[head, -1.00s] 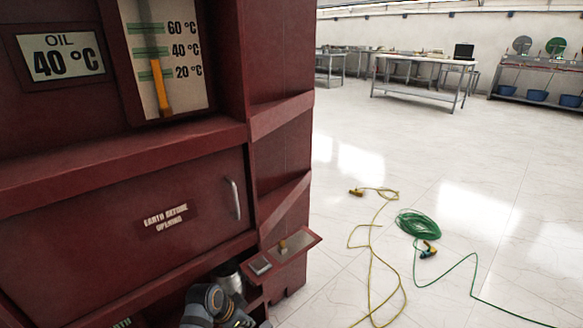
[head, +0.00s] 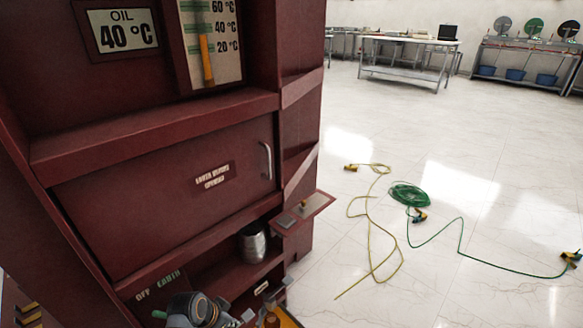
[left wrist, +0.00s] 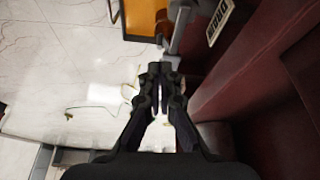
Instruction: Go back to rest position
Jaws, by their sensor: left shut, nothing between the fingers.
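My left gripper (left wrist: 160,70) shows in the left wrist view with its two dark fingers together and nothing between them. It points past the dark red side of the transformer cabinet (left wrist: 245,85), with pale floor to its left. An orange panel (left wrist: 147,20) and a grey bar lie beyond the fingertips. In the head view my left arm shows at the bottom, in front of the cabinet's (head: 150,125) lower opening; its fingertips are hard to make out there. My right gripper is in neither view.
The cabinet has a closed door with a handle (head: 266,160), a small side shelf (head: 308,212) and a metal cylinder (head: 253,244) in its lower opening. Yellow (head: 368,245) and green (head: 410,194) cables lie on the floor to the right. Tables (head: 410,72) stand far back.

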